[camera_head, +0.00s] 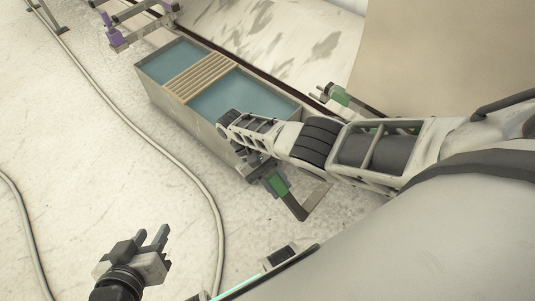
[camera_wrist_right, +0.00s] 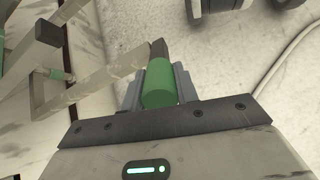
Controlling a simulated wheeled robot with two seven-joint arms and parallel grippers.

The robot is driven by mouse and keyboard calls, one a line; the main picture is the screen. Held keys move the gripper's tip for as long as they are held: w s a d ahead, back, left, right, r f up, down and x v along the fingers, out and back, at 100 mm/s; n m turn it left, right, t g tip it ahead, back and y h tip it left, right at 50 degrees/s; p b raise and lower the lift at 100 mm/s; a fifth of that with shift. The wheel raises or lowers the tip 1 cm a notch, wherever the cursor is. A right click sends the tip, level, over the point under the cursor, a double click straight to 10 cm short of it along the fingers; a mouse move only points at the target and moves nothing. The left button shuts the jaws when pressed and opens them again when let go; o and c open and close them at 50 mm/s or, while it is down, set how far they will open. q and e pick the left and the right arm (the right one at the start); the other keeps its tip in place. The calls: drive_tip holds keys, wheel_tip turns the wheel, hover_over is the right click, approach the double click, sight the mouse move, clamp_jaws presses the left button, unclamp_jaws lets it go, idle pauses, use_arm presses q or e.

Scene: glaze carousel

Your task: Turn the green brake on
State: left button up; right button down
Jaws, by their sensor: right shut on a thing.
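A green brake grip (camera_head: 277,183) sits on a dark and metal lever at the near right corner of the trough. My right gripper (camera_head: 264,170) is at this grip, partly hidden by my arm. In the right wrist view the green grip (camera_wrist_right: 159,84) lies between the two fingers, which are shut on it. A pale metal bar runs from it to the left. My left gripper (camera_head: 152,236) is open and empty above the floor at the bottom left. Whether the brake is on or off cannot be told.
The trough (camera_head: 190,117) holds blue-green liquid under wooden slats. A purple-ended frame (camera_head: 117,40) stands at the back.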

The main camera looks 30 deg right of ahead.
drive_tip(key=shift+w+a+f, duration=0.1)
drive_tip(key=shift+w+f, duration=0.05)
drive_tip(key=shift+f, duration=0.05)
use_arm(q)
drive_tip(key=shift+w+a+f, duration=0.1)
drive_tip(key=shift+w+f, duration=0.2)
drive_tip(key=shift+f, duration=0.25)
use_arm(e)
drive_tip(key=c, duration=1.1)
unclamp_jaws()
drive_tip(key=shift+o, duration=0.2)
drive_tip(key=shift+w, duration=0.1)
